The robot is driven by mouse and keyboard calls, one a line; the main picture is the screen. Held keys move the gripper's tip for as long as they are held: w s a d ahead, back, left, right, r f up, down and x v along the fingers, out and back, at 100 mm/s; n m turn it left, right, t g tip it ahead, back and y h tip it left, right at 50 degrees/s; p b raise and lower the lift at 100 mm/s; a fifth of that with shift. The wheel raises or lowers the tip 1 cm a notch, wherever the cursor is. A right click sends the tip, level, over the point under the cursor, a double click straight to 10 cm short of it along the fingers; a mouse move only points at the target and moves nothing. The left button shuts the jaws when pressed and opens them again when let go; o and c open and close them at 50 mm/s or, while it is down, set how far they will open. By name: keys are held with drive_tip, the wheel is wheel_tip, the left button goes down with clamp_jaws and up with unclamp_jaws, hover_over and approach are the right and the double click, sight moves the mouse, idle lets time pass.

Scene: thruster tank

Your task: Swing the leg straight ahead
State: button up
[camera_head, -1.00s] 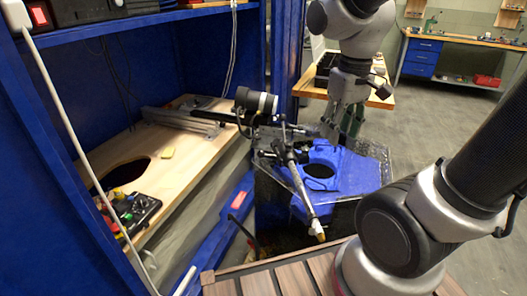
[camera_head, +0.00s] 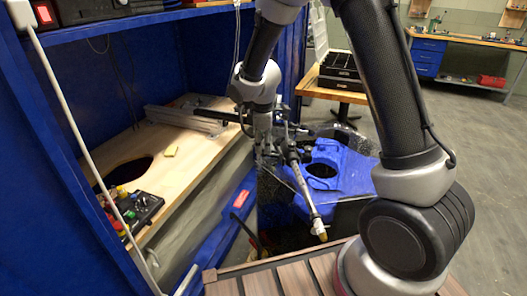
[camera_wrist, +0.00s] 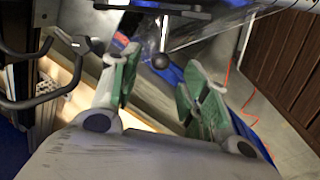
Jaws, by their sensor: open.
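The leg (camera_head: 308,192) is a slim silver rod with a brass-coloured tip. It slants down and right in front of the blue float (camera_head: 338,165) in the tank. Its upper end meets a dark clamp assembly (camera_head: 289,135). My gripper (camera_wrist: 158,88) is open, its green-padded fingers apart. In the wrist view a dark round knob (camera_wrist: 161,62) on a thin rod shows beyond and between the fingertips, not visibly gripped. In the head view my gripper hangs at the left of the leg's upper end, its fingertips partly hidden among dark parts.
A wooden bench top (camera_head: 165,165) with a round hole lies to the left, inside a blue frame. A control box (camera_head: 135,208) with knobs sits on its front edge. A slatted wooden deck (camera_head: 275,280) is in front. A wooden table (camera_head: 330,88) with a black case stands behind.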

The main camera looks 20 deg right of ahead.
drive_tip(key=shift+w+d+f, duration=0.1)
drive_tip(key=shift+w+f, duration=0.15)
drive_tip(key=shift+f, duration=0.9)
drive_tip(key=shift+w+d+f, duration=0.1)
drive_tip(key=shift+w+f, duration=0.1)
drive_tip(key=shift+f, duration=0.95)
clamp_jaws()
